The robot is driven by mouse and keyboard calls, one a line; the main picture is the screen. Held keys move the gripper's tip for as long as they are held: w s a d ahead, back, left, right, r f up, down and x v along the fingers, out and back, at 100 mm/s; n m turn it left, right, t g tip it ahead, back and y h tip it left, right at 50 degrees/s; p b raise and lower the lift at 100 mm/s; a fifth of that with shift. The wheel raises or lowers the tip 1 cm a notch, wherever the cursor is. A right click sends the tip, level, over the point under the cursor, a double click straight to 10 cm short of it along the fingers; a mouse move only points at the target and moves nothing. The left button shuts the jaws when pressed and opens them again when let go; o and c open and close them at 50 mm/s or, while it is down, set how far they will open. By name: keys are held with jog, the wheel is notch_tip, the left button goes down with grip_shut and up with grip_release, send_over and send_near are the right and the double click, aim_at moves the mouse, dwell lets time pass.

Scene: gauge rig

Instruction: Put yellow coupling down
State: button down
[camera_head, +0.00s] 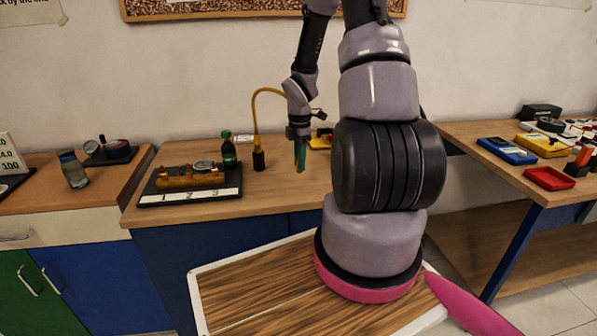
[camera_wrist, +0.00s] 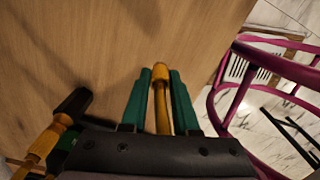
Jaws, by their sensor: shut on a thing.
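My gripper (camera_head: 300,165) is over the middle wooden table (camera_head: 270,185), its green fingers pointing down. In the wrist view the gripper (camera_wrist: 158,85) is shut on the yellow coupling (camera_wrist: 160,73), whose rounded end shows between the fingertips. A yellow hose (camera_head: 268,91) arcs from beside my gripper to a black end piece (camera_head: 259,161) standing on the table to the left. A black-tipped yellow piece also shows at the lower left of the wrist view (camera_wrist: 70,106). I cannot tell whether the coupling touches the table.
A black board (camera_head: 150,199) with a brass gauge fitting (camera_head: 185,179) and numbered strip lies left. A yellow item (camera_head: 320,139) lies behind my gripper. Bare wood is in front. A magenta-framed chair (camera_wrist: 225,100) is beyond the table edge.

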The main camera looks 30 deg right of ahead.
jog(key=shift+f, duration=2.35)
jog(key=shift+a+f, duration=0.1)
jog(key=shift+f, duration=0.05)
jog(key=c, duration=0.7)
grip_release()
